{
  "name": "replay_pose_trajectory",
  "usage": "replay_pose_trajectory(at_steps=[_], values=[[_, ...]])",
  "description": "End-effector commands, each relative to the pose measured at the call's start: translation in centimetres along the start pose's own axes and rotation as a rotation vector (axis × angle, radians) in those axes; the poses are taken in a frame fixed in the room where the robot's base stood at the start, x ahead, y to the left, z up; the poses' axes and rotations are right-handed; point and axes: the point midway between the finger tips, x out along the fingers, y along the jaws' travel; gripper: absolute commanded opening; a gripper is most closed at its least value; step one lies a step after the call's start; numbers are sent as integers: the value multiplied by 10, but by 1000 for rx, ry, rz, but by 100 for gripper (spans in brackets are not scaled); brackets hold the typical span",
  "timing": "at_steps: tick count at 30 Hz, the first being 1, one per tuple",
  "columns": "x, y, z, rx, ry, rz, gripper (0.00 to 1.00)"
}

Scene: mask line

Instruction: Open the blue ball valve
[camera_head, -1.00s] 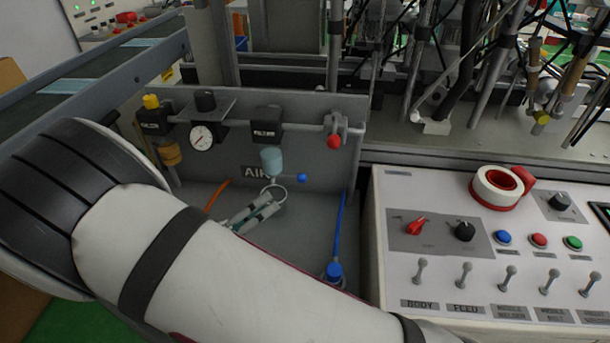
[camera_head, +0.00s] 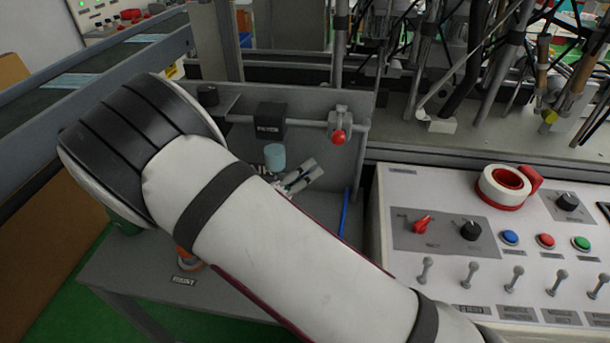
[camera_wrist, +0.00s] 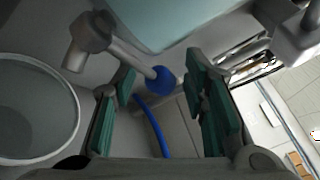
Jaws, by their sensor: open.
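The blue ball valve's round blue knob (camera_wrist: 162,82) shows in the wrist view at the end of a grey lever, which runs from a grey fitting (camera_wrist: 92,35) at the upper left. My gripper (camera_wrist: 159,76) is open, with a green-padded finger on each side of the knob in the picture. I cannot tell whether the knob is fully between the fingertips or a little beyond them, and no contact shows. In the head view my gripper (camera_head: 300,178) is partly visible past my arm, below and right of the pale blue filter bowl. The blue knob is hidden there.
The pale blue bowl (camera_head: 274,156) hangs close to my gripper. A red-knobbed valve (camera_head: 339,136) sits on the panel above right. A blue hose (camera_head: 345,212) runs down at the right. A white control console (camera_head: 450,210) with switches and a tape roll (camera_head: 503,187) stands further right.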

Motion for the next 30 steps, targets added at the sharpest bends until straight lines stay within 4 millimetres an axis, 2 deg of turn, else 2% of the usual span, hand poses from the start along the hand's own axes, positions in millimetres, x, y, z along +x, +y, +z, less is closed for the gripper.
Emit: replay_pose_trajectory(at_steps=[9, 10, 15, 30], values=[[4, 0, 0, 0, 1, 0, 40], [4, 0, 0, 0, 1, 0, 38], [4, 0, 0, 0, 1, 0, 0], [-1, -3, -4, 1, 44, -29, 0]])
